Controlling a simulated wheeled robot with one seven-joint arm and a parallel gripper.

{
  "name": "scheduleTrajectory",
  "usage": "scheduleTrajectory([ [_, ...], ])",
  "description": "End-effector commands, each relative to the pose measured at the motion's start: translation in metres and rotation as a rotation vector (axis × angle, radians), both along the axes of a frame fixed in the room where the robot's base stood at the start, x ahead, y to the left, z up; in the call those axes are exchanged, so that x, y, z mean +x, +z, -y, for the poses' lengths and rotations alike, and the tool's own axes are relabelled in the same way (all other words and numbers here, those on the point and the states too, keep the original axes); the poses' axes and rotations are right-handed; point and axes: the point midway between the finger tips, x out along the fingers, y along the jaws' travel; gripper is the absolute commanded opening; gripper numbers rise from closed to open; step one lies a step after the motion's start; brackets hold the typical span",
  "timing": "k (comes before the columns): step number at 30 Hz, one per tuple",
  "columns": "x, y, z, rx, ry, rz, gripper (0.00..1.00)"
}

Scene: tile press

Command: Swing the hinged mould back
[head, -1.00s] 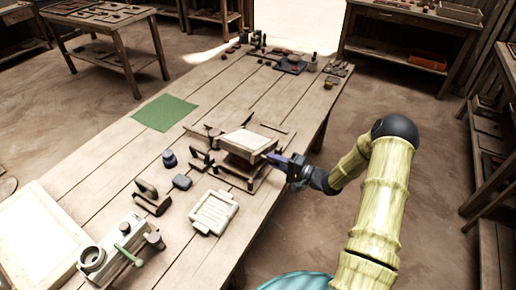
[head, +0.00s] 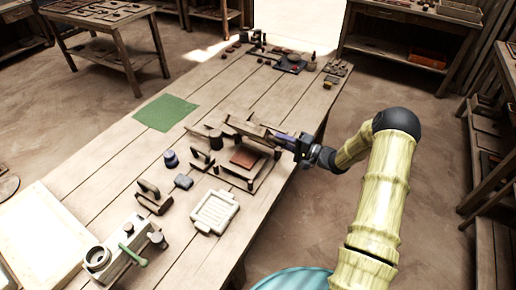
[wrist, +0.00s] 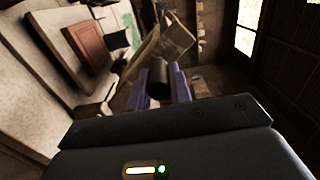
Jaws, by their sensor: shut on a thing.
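The hinged mould (head: 247,128) is raised on edge at the far side of its base board (head: 232,175), steeply tilted. A reddish-brown tile (head: 244,157) lies exposed on the base; it also shows in the wrist view (wrist: 86,43). My gripper (head: 282,138) is at the mould's right end. In the wrist view its purple fingers (wrist: 163,88) are shut on a dark round handle (wrist: 159,74), with the pale mould frame (wrist: 168,42) just beyond. The hinge itself is too small to make out.
A green mat (head: 165,112) lies to the left. Small objects stand at the far end. The table's right edge is close to my arm.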

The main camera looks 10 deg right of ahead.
Motion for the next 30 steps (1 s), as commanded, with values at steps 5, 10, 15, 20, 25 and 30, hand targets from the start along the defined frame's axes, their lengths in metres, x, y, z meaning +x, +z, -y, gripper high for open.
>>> scheduleTrajectory([
  [5,0.009,0.008,0.008,0.0,-0.004,0.004,0.13],
  [10,0.009,0.008,0.007,0.0,-0.003,0.004,0.13],
  [15,0.014,0.009,0.011,-0.001,-0.003,0.005,0.13],
  [20,0.03,0.013,0.022,-0.003,-0.003,0.008,0.13],
  [25,0.046,0.017,0.034,-0.003,-0.004,0.005,0.13],
  [30,0.049,0.02,0.036,-0.001,-0.003,0.003,0.13],
])
